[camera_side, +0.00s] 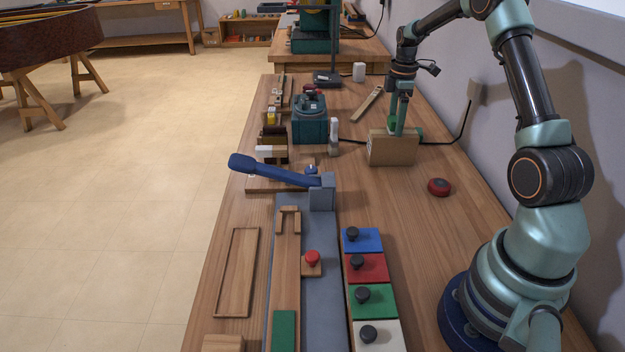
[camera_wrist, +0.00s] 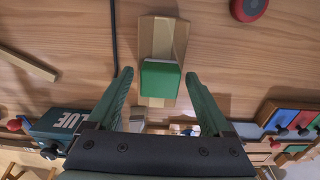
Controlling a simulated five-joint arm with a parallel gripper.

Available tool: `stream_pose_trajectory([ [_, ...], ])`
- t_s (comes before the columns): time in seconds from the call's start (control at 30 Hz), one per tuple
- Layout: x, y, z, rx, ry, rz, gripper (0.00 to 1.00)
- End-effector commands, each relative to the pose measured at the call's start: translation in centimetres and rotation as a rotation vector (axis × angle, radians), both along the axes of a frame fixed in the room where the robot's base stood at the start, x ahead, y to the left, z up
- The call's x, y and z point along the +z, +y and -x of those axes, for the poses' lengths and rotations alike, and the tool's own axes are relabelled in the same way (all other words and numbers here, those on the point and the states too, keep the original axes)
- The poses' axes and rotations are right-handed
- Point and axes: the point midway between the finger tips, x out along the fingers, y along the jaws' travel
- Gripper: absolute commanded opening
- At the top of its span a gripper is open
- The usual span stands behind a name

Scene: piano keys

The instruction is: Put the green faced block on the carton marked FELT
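The carton (camera_side: 393,149) is a tan box on the right part of the bench in the side view; no FELT marking is readable. In the wrist view the carton (camera_wrist: 160,35) has a lighter strip along its top. The green faced block (camera_wrist: 160,79) shows over the carton's near end and appears to rest on it. My gripper (camera_wrist: 160,72) is open, one finger on either side of the block, with visible gaps. In the side view my gripper (camera_side: 403,120) is low at the carton's top; a green patch by its right edge could be block or finger.
A red round button (camera_side: 439,187) lies right of the carton. A teal machine (camera_side: 310,120) and a white bottle (camera_side: 334,137) stand to its left. A blue-handled lever (camera_side: 275,170) and coloured knobbed tiles (camera_side: 363,240) are nearer. Bench between carton and tiles is mostly clear.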

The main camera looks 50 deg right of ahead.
Motion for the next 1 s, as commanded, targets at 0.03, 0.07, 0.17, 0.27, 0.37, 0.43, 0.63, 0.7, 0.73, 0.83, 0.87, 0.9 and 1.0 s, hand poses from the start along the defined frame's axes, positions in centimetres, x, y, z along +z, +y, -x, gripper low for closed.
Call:
stream_pose_trajectory([
  [0.03,0.0,0.0,0.0,0.000,0.000,0.000,0.84],
  [0.07,0.0,0.0,0.0,0.000,0.000,0.000,0.84],
  [0.17,0.0,0.0,0.0,0.000,0.000,0.000,0.84],
  [0.27,0.2,0.0,0.0,0.000,-0.001,0.001,0.84],
  [0.37,1.1,0.0,-0.1,0.000,-0.002,0.002,0.84],
  [0.43,2.1,-0.1,-0.1,0.000,-0.004,0.003,0.84],
  [0.63,6.2,-0.1,-0.1,0.000,-0.005,0.004,0.84],
  [0.7,7.7,-0.1,-0.1,0.000,-0.005,0.004,0.84],
  [0.73,8.3,-0.1,-0.1,0.000,-0.005,0.004,0.84],
  [0.83,9.9,0.0,-0.1,0.000,-0.004,0.002,0.84],
  [0.87,10.4,0.0,-0.1,0.000,-0.004,0.003,0.84],
  [0.9,10.9,0.0,-0.1,0.000,-0.002,0.002,0.84],
  [1.0,11.8,0.0,0.0,0.000,-0.001,0.001,0.84],
])
